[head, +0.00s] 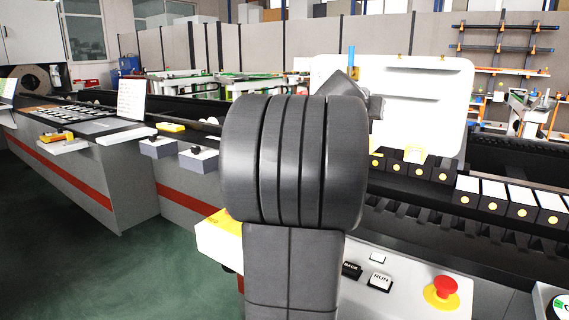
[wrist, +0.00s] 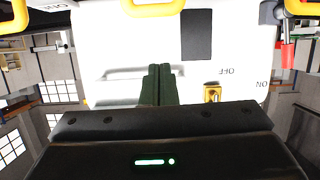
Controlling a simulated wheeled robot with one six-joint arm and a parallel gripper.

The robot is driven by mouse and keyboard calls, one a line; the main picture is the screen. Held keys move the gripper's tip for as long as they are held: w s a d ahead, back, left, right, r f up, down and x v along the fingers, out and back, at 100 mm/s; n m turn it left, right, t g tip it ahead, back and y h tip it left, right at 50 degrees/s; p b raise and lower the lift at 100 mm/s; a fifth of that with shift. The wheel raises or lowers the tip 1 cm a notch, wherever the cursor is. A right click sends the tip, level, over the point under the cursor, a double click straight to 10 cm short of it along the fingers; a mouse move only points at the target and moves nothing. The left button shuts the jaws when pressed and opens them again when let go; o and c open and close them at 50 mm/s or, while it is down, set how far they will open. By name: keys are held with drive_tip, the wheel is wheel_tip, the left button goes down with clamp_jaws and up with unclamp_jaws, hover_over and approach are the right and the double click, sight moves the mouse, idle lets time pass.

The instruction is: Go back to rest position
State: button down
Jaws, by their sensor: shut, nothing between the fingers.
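My gripper (wrist: 159,84) shows in the wrist view as two dark fingers pressed together, with nothing between them. They point at a white panel (wrist: 130,45) that bears OFF and ON lettering, upside down in this view. I cannot tell whether the fingertips touch it. In the head view my own dark arm fills the middle and hides most of the gripper. A white upright panel (head: 410,95) stands behind the arm there.
A control panel with a RUN button (head: 380,282) and a red emergency button (head: 444,288) lies right of my arm. Black blocks with white tops (head: 492,190) line the rack at right. Yellow handles (wrist: 152,6) edge the wrist view. Green floor (head: 80,250) is clear at left.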

drive_tip(key=w+d+r+g+y+p, duration=0.1)
drive_tip(key=r+g+p, duration=0.1)
drive_tip(key=p, duration=0.7)
drive_tip(key=shift+w+d, duration=0.1)
drive_tip(key=shift+w, duration=0.3)
drive_tip(key=p, duration=0.2)
drive_tip(key=w+g+y+p, duration=0.1)
drive_tip(key=p, duration=0.2)
drive_tip(key=shift+d+r, duration=0.2)
drive_tip(key=shift+d, duration=0.1)
drive_tip(key=shift+w+d+f+p, duration=0.2)
drive_tip(key=shift+p, duration=0.85)
drive_tip(key=shift+s+r, duration=0.1)
